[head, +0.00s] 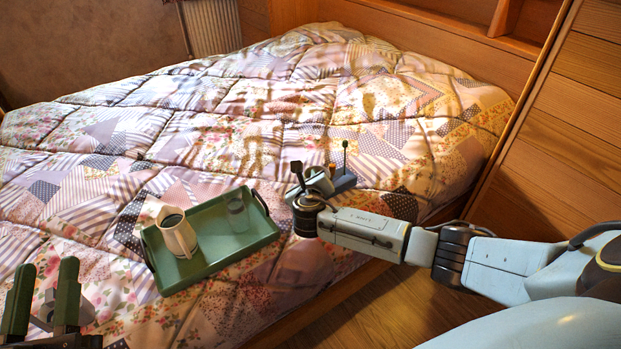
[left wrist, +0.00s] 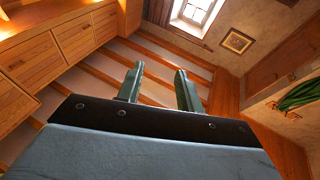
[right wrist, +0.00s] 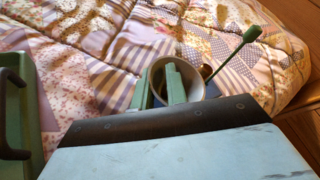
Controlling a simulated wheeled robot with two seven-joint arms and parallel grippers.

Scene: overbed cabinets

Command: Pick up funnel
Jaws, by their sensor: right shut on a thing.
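The funnel (right wrist: 205,84), a pale hollow piece with a wide round mouth, is at my right gripper (right wrist: 158,86). In the right wrist view one finger is inside the mouth and the other outside, with the wall between them. In the head view the funnel (head: 320,181) is partly covered by my right wrist, over the bed's near right side. I cannot tell whether it touches the quilt. My left gripper (head: 42,295) is open and empty at the lower left; its parted fingers (left wrist: 160,92) also show in the left wrist view.
A green tray (head: 211,258) lies on the quilted bed (head: 215,110), left of my right gripper. It holds a white pitcher (head: 180,238) and a clear glass (head: 237,214). A blue item (head: 345,181) and a thin green-tipped stick (right wrist: 230,58) are close beside the funnel. A wooden panel (head: 560,110) stands right.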

